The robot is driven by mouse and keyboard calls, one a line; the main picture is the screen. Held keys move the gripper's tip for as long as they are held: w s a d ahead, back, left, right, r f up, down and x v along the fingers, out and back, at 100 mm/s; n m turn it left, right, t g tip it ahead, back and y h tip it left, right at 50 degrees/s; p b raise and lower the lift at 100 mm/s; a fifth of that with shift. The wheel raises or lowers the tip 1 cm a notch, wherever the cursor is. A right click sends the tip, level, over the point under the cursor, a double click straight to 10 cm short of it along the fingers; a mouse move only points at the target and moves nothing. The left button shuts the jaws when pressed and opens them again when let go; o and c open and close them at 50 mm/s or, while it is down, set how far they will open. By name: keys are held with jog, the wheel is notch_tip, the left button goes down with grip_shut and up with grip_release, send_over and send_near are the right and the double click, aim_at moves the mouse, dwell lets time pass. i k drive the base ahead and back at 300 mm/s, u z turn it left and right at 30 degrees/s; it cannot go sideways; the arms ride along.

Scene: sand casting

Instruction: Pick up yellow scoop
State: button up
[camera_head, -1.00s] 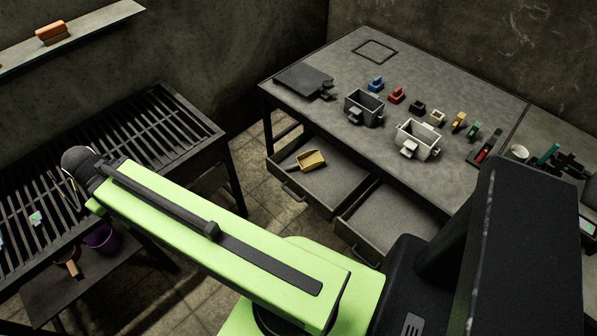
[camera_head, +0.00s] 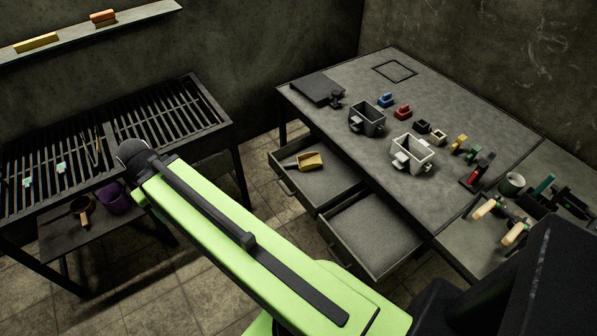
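The yellow scoop (camera_head: 309,161) lies in the left one of two open drawers under the grey worktable. Its dark handle points left in the picture. My green arm reaches from the bottom right up to the left, and its dark far end is over the edge of the slatted bench, well left of the scoop. My gripper's fingers do not show, so I cannot see whether it is open or holds anything.
The left drawer (camera_head: 334,195) and the right drawer (camera_head: 405,231) stick out from the worktable (camera_head: 440,97). Moulding boxes and small coloured blocks stand on its top. The slatted bench (camera_head: 163,112) is at left, with a purple bucket (camera_head: 116,200) below. Tiled floor lies between.

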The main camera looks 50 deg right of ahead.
aim_at(305, 162)
jog(key=z, duration=0.15)
jog(key=i, duration=1.4)
jog(key=u, duration=0.05)
